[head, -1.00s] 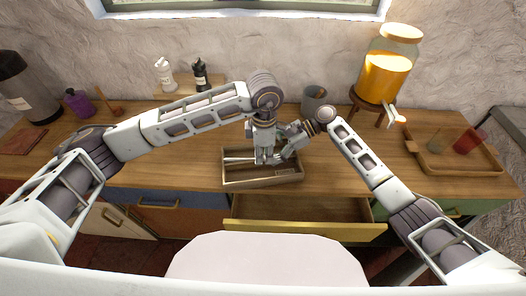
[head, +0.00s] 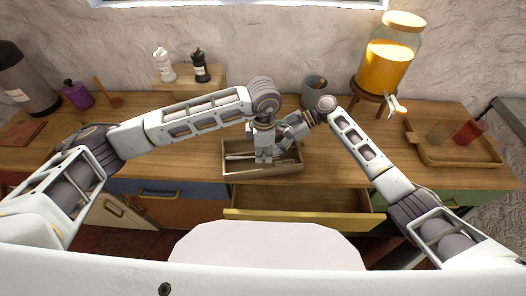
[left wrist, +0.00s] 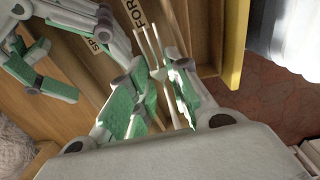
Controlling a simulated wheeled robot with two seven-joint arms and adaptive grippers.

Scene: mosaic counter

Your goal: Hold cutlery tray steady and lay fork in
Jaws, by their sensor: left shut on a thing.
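The wooden cutlery tray (head: 240,175) sits on the counter behind the open drawer. My left gripper (head: 265,158) points down into it, shut on the pale fork (left wrist: 152,48). In the left wrist view the fork lies between the green-padded fingers (left wrist: 160,103), tines beside a label reading "FOR". Its handle shows at the tray's left in the head view. I cannot tell whether the fork touches the tray floor. My right gripper (head: 288,135) is at the tray's back right side; its green-padded fingers also show in the left wrist view (left wrist: 45,65). Its grip is unclear.
An open drawer with a yellow front (head: 300,222) juts out below the tray. A grey mug (head: 314,88) and a juice dispenser (head: 388,60) stand behind. A wooden tray with cups (head: 455,160) is at right. The counter left of the cutlery tray is clear.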

